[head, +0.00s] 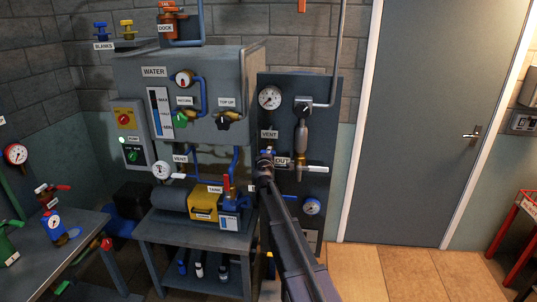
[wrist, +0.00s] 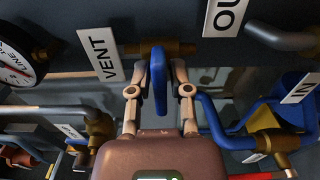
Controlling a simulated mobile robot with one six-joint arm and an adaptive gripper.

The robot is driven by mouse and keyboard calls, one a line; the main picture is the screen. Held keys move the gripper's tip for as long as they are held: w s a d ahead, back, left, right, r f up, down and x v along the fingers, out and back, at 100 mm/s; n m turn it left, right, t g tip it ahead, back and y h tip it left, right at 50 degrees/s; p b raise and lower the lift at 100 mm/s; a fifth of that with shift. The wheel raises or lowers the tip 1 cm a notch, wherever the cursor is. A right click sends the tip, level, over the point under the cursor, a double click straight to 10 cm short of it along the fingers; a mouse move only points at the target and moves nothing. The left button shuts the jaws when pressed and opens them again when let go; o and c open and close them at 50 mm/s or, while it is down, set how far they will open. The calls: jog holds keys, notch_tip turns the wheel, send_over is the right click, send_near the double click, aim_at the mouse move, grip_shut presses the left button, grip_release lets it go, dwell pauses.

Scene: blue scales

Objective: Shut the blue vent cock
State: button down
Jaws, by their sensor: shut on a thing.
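The blue vent cock handle (wrist: 158,78) stands in the middle of the wrist view, beside the VENT label (wrist: 99,55). It is a flat blue lever seen edge-on, crosswise in the picture to the brass cock body (wrist: 178,48) behind it. My gripper (wrist: 160,92) has one finger on each side of the handle and is shut on it. In the head view my gripper (head: 265,160) is at the dark panel, below the VENT label (head: 268,134) and left of the OUT label (head: 283,161); it mostly hides the cock there.
A blue pipe (wrist: 232,135) and a brass fitting (wrist: 283,145) lie close right of my gripper in the wrist view. A white lever (head: 308,168) is right of OUT. A gauge (head: 311,206) sits below. The tank bench (head: 190,233) stands left of my arm.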

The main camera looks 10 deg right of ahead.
dwell(0.3)
jog(key=c, duration=0.7)
grip_release()
jog(key=shift+s, duration=0.15)
jog(key=v, duration=1.1)
jog(key=shift+s, duration=0.35)
jog(key=shift+a, duration=0.15)
